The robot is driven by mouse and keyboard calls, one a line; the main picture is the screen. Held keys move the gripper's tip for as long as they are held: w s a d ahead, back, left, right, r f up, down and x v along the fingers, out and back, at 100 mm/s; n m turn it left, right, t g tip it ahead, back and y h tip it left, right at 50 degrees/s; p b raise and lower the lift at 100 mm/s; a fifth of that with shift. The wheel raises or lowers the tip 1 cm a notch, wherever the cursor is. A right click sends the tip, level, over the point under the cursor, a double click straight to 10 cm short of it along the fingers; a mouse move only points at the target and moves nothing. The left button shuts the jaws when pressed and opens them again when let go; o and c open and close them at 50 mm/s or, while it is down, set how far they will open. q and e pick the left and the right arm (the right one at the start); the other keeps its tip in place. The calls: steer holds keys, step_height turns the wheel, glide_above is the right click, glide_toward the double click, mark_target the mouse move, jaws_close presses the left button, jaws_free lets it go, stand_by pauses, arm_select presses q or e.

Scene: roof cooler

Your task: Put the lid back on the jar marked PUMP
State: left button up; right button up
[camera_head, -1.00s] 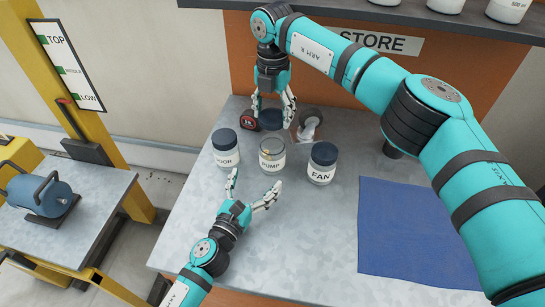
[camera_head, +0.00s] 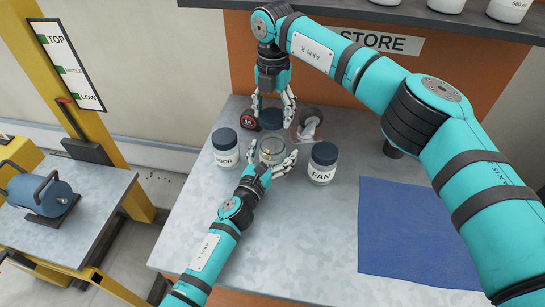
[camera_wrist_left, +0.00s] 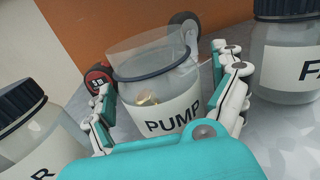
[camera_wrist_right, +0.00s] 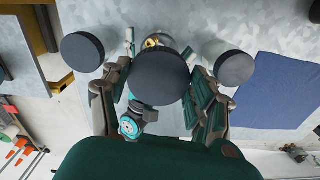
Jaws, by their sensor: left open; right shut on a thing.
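The PUMP jar (camera_head: 272,148) stands lidless between the two lidded jars, with small brass-coloured pieces inside. In the left wrist view the jar (camera_wrist_left: 160,100) shows its PUMP label and open clear rim. My left gripper (camera_head: 277,158) is open, with one finger on each side of this jar; whether they touch it I cannot tell.
A lidded jar (camera_head: 225,150) stands left and the FAN jar (camera_head: 322,163) right, both close to the PUMP jar. A blue mat (camera_head: 410,230) covers the right; the front is clear.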

arm_select(q)
steer(key=shift+c, duration=0.2)
steer(key=c, duration=1.8)
steer(key=shift+o, duration=0.2)
arm_select(e)
glide_above(273, 135)
steer(key=s, duration=0.2)
steer(key=shift+s+f, duration=0.15)
steer(key=shift+f, duration=2.35)
steer(key=shift+f, duration=0.85)
steer(key=shift+f, duration=0.55)
